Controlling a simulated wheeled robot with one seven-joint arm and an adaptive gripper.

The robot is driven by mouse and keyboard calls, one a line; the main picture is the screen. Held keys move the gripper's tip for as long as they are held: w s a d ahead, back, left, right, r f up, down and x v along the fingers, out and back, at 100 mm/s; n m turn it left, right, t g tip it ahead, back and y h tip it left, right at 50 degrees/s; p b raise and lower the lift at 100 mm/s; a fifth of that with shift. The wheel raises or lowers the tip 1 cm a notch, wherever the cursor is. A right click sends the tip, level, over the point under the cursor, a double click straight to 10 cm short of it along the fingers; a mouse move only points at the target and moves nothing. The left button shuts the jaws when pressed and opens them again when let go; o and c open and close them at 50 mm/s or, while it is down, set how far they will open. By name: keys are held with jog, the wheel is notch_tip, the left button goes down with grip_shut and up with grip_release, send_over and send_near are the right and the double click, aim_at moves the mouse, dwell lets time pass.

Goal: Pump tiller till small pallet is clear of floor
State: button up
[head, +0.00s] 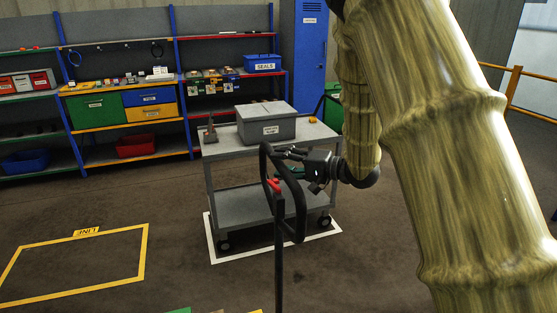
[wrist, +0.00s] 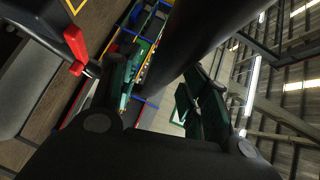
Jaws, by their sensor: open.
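The tiller's black loop handle (head: 265,165) stands upright in the middle of the head view, on a dark stem (head: 279,260) that runs down out of the frame. A red lever (head: 273,185) sits inside the loop; it also shows at the left of the wrist view (wrist: 76,45). My gripper (head: 280,160) is open at the upper part of the loop. In the wrist view a thick black bar of the handle (wrist: 205,35) passes between or just beyond the spread fingers (wrist: 165,88); contact cannot be told. I cannot make out the small pallet.
A grey cart (head: 225,148) with a lidded grey box (head: 266,125) stands behind the tiller inside a white floor outline. Shelves with bins (head: 97,110) and a blue locker (head: 311,50) line the back. A yellow floor outline (head: 143,255) at left is empty.

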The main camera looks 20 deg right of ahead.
jog(key=shift+x, duration=1)
jog(key=shift+s, duration=0.1)
